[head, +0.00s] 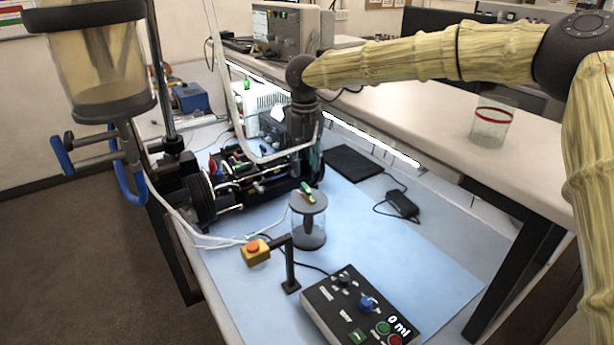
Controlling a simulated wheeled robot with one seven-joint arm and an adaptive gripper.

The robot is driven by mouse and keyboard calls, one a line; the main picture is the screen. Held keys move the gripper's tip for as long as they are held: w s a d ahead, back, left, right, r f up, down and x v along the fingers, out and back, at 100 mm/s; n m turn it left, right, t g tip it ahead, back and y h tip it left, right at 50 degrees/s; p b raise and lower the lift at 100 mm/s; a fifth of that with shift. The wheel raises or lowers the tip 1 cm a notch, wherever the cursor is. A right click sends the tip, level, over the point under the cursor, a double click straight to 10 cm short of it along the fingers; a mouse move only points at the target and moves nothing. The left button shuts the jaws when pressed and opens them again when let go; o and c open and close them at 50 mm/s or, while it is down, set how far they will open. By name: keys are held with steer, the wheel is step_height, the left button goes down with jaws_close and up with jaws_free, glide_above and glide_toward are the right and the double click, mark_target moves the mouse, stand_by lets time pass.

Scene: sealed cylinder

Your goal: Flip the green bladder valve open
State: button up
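My gripper (304,140) points down above the black apparatus, behind and above a small clear cylinder (309,232). Its dark fingers blend into the machine behind, so I cannot tell whether they are open or shut. The cylinder stands on the blue mat, with a grey lid (298,205) and a dark base. A green-handled valve (306,188) with a brass-coloured body sits on the lid, below my gripper and apart from it. Another small green part (238,156) shows on the black apparatus (250,175), near red and white parts. I cannot tell which green part is the bladder valve.
A large hanging vessel (100,70) is at left. The blue mat's right side (430,275) is clear.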

mark_target(305, 185)
step_height(305, 185, down, 2)
steer(key=shift+s+a+f+p, duration=0.15)
steer(key=shift+f+p, duration=0.05)
steer(key=shift+p, duration=0.15)
steer(key=w+f, duration=0.2)
steer(key=f, duration=0.1)
steer(key=w+f, duration=0.1)
steer(key=shift+f+p, duration=0.35)
steer(key=shift+s+d+f, duration=0.1)
steer(key=shift+s+d, duration=0.1)
steer(key=shift+s, duration=0.3)
steer(key=shift+s+r, duration=0.4)
steer(key=shift+s, duration=0.15)
steer(key=shift+w+a+f, duration=0.1)
steer(key=shift+w+f, duration=0.35)
steer(key=shift+w, duration=0.05)
steer(key=c, duration=0.3)
steer(key=shift+w+f, duration=0.15)
steer(key=shift+w, duration=0.05)
steer(key=c, duration=0.4)
steer(key=shift+s+r, duration=0.15)
steer(key=shift+r, duration=0.1)
jaws_close()
